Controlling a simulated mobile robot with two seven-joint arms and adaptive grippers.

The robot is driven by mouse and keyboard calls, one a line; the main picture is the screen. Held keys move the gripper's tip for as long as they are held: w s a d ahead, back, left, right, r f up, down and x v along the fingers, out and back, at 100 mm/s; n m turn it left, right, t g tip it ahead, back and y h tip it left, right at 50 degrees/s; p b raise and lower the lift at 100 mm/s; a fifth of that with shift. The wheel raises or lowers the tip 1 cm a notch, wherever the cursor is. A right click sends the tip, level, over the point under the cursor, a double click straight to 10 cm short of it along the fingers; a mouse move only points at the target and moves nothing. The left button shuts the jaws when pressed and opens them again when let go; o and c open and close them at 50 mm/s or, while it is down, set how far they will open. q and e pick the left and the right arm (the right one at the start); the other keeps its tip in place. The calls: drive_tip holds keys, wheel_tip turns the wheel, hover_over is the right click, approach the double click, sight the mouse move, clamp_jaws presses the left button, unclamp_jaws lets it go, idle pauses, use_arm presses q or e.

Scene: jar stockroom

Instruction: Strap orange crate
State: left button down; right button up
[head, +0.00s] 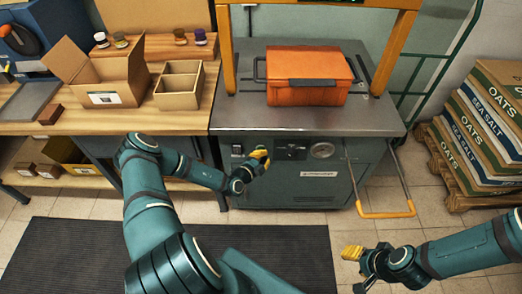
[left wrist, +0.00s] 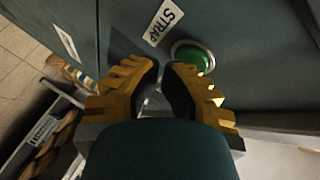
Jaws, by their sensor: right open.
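The orange crate (head: 306,92), lid closed, sits on the steel top of the strapping machine (head: 225,118), under its yellow arch (head: 228,45). I see no strap around the crate. My left gripper (head: 262,157) is in front of the machine's front panel, near its left side. A green button (left wrist: 193,56) is just beyond the fingertips, beside a STRAP label (left wrist: 163,22). I cannot tell whether they touch. My right gripper (head: 352,253) is open and empty over the floor at the lower right.
A wooden bench (head: 185,117) with an open cardboard box (head: 108,80) and a divided box (head: 180,84) stands left. A yellow-handled bar (head: 386,214) juts from the machine's front. Stacked sacks (head: 485,120) stand on a pallet at right. A dark mat (head: 70,245) covers the floor.

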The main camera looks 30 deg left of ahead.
use_arm(q)
drive_tip(key=shift+w+a, duration=0.1)
drive_tip(key=shift+w, duration=0.05)
idle(0.3)
drive_tip(key=shift+s+d+p, duration=0.45)
drive_tip(key=shift+s+p, duration=0.1)
drive_tip(key=shift+s, duration=0.15)
drive_tip(key=shift+s+d, duration=0.1)
drive_tip(key=shift+s, duration=0.05)
drive_tip(key=s+d+p, duration=0.1)
drive_tip(key=s, duration=0.1)
drive_tip(key=s+d+p, duration=0.1)
drive_tip(key=s, duration=0.1)
drive_tip(key=shift+d, duration=0.2)
idle(0.8)
